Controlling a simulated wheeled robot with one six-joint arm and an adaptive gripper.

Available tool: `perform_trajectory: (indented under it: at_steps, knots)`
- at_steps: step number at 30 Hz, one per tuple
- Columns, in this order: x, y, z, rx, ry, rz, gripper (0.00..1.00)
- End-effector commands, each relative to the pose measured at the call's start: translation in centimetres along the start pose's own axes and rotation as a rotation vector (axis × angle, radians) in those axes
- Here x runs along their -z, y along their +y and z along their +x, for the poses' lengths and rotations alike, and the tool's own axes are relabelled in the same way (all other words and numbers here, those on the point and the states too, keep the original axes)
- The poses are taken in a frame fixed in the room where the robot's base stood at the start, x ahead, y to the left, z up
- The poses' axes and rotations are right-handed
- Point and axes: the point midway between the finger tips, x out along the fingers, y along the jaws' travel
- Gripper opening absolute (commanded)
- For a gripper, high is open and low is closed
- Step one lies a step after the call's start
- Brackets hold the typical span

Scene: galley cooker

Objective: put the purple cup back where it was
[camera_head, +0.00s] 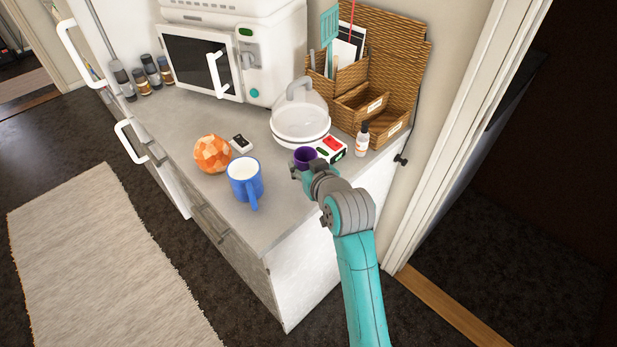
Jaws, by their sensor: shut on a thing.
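The purple cup (305,155) is small and shows at the end of my arm, over the right part of the counter. My gripper (301,167) is shut on the cup from its near side. The gripper and wrist hide the cup's lower part, so I cannot tell whether it touches the counter. Close behind it on the right is a white device with red and green parts (332,147).
A blue mug (245,180) and an orange faceted ball (212,154) stand to the left, with a small black-and-white item (241,143). Behind are a white lidded pot (300,122), a small bottle (362,140) and a wicker organizer (385,60). The front counter (275,215) is clear.

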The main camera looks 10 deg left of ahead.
Motion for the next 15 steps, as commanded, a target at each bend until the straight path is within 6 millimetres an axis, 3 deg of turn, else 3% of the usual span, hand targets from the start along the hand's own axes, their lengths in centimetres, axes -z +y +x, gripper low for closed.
perform_trajectory:
  at_steps: [12, 15]
  knots:
    - [-3.8, 0.0, 1.6, 0.000, -0.002, 0.001, 0.12]
    - [-3.9, 0.0, 1.6, 0.000, 0.002, 0.000, 0.12]
